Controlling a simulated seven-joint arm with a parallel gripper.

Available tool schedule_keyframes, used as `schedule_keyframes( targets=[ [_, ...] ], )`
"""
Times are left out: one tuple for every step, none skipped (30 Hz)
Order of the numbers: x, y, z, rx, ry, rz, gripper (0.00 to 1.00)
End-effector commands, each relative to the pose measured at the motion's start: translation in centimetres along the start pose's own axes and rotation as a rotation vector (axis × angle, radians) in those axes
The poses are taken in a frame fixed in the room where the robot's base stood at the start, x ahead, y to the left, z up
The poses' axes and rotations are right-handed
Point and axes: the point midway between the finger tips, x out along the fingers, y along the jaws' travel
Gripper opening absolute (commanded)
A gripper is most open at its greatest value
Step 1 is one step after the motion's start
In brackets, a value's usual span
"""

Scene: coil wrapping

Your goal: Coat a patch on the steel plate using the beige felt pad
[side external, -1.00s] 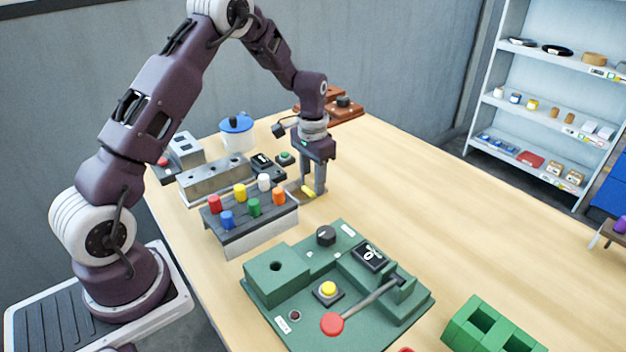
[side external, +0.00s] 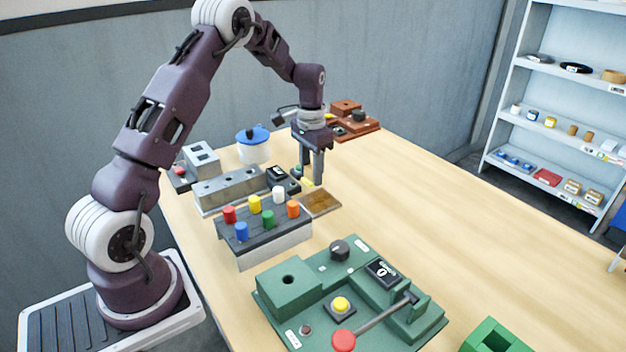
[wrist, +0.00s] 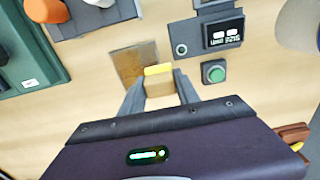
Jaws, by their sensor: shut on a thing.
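My gripper (side external: 309,180) is shut on the felt pad (wrist: 160,88), a small beige block with a yellow strip along one edge. The pad shows between the fingertips in the wrist view, and only its yellow part (side external: 307,183) shows clearly in the side view. The steel plate (side external: 322,203) is a flat, brown, mottled square on the table. It also shows in the wrist view (wrist: 131,62), partly behind the pad. The pad is at the plate's back edge in the side view; I cannot tell whether they touch. No distinct coated patch can be made out.
A rack of coloured pegs (side external: 265,231) stands close to the left of the plate. A grey holed block (side external: 230,187) and a small box with a green button (wrist: 213,73) are nearby. A green lever fixture (side external: 345,290) stands in front. The table to the right is clear.

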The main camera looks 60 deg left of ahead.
Motion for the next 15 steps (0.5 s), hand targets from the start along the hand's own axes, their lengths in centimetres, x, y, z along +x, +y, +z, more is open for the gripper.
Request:
schedule_keyframes(
  targets=[
    [-0.5, 0.0, -0.1, 0.000, 0.002, -0.001, 0.00],
    [-0.7, 0.0, -0.1, 0.000, 0.003, -0.001, 0.00],
    [-1.1, 0.0, -0.1, 0.000, 0.002, -0.001, 0.00],
    [-1.4, 0.0, -0.1, 0.000, 0.002, -0.001, 0.00],
    [-1.7, 0.0, -0.1, 0.000, 0.003, -0.002, 0.00],
    [-2.0, 0.0, -0.1, 0.000, 0.002, -0.001, 0.00],
    [-2.3, 0.0, 0.0, 0.000, 0.001, -0.001, 0.00],
    [-2.5, 0.0, 0.0, 0.000, 0.001, -0.001, 0.00],
    [-2.9, 0.0, -0.1, 0.000, 0.002, -0.001, 0.00],
    [-3.2, 0.0, -0.1, 0.000, 0.002, -0.001, 0.00],
    [-3.5, 0.0, -0.1, 0.001, 0.002, -0.001, 0.00],
    [-3.8, 0.0, -0.1, 0.001, 0.003, -0.002, 0.00],
    [-4.0, 0.0, -0.1, 0.000, 0.003, -0.001, 0.00],
    [-4.2, 0.0, -0.1, 0.000, 0.001, -0.001, 0.00],
    [-4.5, 0.0, 0.0, 0.000, 0.001, -0.001, 0.00]
  ],
)
